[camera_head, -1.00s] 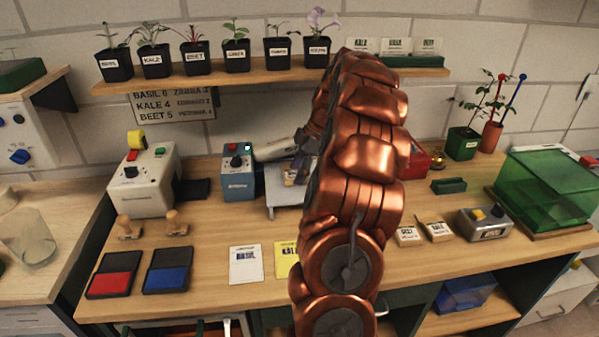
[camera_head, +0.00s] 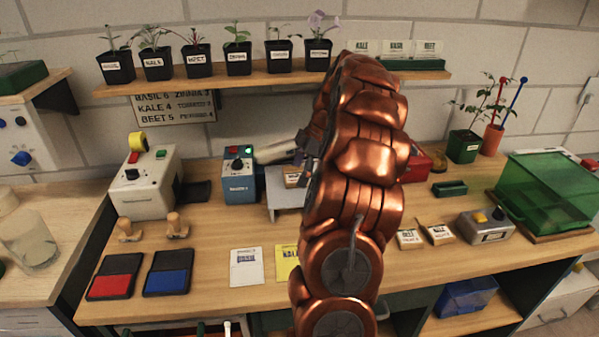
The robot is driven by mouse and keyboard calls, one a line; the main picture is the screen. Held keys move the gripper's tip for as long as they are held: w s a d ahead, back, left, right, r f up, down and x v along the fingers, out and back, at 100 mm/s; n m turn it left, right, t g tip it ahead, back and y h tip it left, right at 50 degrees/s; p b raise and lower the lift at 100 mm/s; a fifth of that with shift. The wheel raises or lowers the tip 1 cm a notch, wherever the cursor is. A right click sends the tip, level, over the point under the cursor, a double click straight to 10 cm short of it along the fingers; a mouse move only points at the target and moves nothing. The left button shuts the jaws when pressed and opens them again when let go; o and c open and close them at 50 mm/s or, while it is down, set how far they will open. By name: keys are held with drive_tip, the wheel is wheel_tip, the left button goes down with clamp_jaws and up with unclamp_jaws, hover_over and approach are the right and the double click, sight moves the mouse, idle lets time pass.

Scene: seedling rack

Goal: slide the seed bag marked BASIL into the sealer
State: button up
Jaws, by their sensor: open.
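My gripper (camera_head: 307,147) is above the small grey stand (camera_head: 287,199), partly hidden behind my copper arm. It is open. A small labelled packet (camera_head: 292,176) lies on the stand, below and apart from the gripper as far as I can see; its lettering is too small to read. A blue machine (camera_head: 239,183) with a dial and small red and green lights stands directly left of the stand. It may be the sealer, but I cannot read its label. A white packet (camera_head: 246,267) that looks marked BASIL lies flat near the front of the bench.
A yellow packet (camera_head: 287,262) lies beside the white one, partly behind my arm. A white machine (camera_head: 146,185), two stamps and red and blue ink pads (camera_head: 167,273) are at left. Seed packets (camera_head: 438,233), a grey box (camera_head: 485,226) and a green bin (camera_head: 553,190) are at right.

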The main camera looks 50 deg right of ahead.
drive_tip(key=v, duration=1.2)
drive_tip(key=shift+w+a, duration=0.1)
drive_tip(key=shift+a, duration=0.05)
